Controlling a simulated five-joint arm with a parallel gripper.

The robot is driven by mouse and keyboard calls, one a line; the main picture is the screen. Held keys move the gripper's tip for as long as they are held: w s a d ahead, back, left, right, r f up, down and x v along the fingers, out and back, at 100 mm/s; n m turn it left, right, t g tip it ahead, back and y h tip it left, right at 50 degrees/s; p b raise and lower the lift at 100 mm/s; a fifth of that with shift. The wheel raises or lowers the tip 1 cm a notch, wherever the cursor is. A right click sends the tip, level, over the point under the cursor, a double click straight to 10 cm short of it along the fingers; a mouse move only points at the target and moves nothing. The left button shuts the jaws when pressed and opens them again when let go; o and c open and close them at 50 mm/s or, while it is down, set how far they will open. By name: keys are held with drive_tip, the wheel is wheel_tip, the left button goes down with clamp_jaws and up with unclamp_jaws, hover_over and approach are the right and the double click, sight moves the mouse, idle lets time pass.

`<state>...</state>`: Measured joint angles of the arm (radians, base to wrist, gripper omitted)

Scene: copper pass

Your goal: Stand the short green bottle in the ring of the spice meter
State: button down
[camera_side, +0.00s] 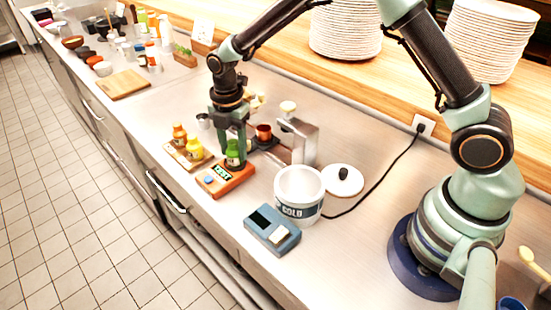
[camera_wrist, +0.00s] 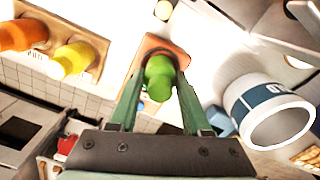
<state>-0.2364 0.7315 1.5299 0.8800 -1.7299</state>
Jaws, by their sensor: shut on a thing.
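The short green bottle (camera_side: 232,152) is upright between the fingers of my gripper (camera_side: 234,148) in the side view. My gripper is shut on it, right over the orange spice meter (camera_side: 236,183). In the wrist view the green bottle (camera_wrist: 160,80) sits between both fingertips of my gripper (camera_wrist: 158,88), with the orange meter (camera_wrist: 180,55) beneath and around it. The ring is hidden by the bottle and fingers, and I cannot tell whether the bottle's base touches it.
Orange (camera_side: 179,135) and yellow (camera_side: 194,149) bottles stand in a wooden rack just left of the meter. A white COLD tub (camera_side: 300,190) stands to the right, with a blue device (camera_side: 272,230) in front. A metal stand (camera_side: 304,140) and small red cup (camera_side: 264,132) are behind.

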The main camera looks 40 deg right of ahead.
sight(233, 141)
drive_tip(key=shift+c, duration=1.8)
unclamp_jaws()
drive_tip(key=shift+f, duration=0.1)
wheel_tip(233, 141, up, 11)
drive_tip(key=shift+r, duration=0.15)
drive_tip(key=s+d+r+m+t, duration=0.3)
drive_tip(key=s+d+r+m, duration=0.3)
drive_tip(key=s+r+m, duration=0.4)
drive_tip(key=s+d+m+t, duration=0.1)
drive_tip(key=s+d+m, duration=0.1)
drive_tip(key=s+m, duration=0.2)
drive_tip(key=s+d+f+m+t, duration=0.1)
drive_tip(key=s+d+m, duration=0.2)
drive_tip(key=m, duration=0.5)
drive_tip(key=shift+s+f+m+t, duration=0.15)
drive_tip(key=shift+s+m+t, duration=0.15)
drive_tip(key=shift+s, duration=0.2)
